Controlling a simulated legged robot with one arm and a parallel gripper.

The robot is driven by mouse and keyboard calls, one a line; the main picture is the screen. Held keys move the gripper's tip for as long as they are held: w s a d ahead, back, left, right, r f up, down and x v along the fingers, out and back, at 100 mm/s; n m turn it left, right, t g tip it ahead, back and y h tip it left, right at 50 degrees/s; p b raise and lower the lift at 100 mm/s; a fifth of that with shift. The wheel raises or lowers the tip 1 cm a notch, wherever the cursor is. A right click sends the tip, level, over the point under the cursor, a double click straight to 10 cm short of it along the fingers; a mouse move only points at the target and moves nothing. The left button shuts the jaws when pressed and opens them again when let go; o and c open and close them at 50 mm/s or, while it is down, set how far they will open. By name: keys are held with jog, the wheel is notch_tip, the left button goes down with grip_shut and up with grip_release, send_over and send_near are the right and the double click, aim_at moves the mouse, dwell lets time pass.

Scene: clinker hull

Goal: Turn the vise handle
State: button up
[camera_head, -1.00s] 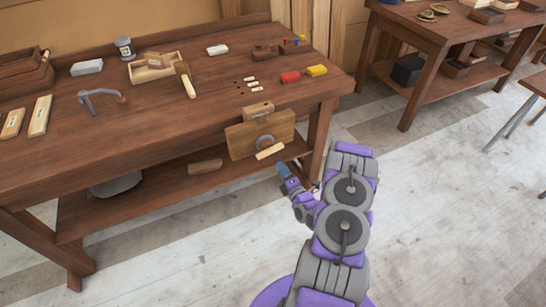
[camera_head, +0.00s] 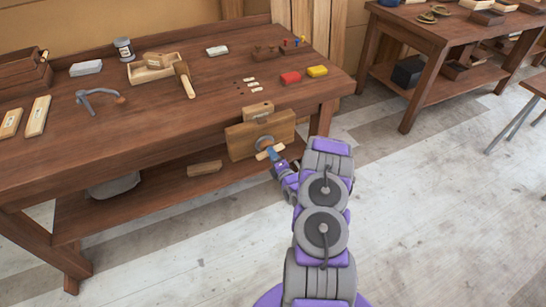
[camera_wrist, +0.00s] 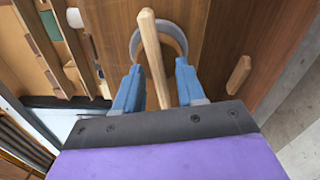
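The vise (camera_head: 242,140) is a wooden block on the front of the workbench, with a round grey metal ring (camera_wrist: 181,38) at its screw. The vise handle (camera_head: 262,155) is a pale wooden bar across that ring, tilted in the head view. In the wrist view the handle (camera_wrist: 151,45) runs between my two blue fingers. My gripper (camera_wrist: 158,68) is open, with a gap on each side of the bar. In the head view my gripper (camera_head: 273,156) is at the handle and partly covers it.
A wooden block (camera_head: 205,168) lies on the lower shelf. The floor on the right (camera_head: 430,200) is clear.

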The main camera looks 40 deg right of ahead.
jog(key=shift+c, duration=0.4)
grip_shut()
jog(key=m+p, duration=0.2)
jog(key=p, duration=0.1)
jog(key=shift+f, duration=0.1)
jog(key=shift+s, duration=0.1)
jog(key=shift+c, duration=0.9)
grip_release()
jog(key=shift+o, duration=1.3)
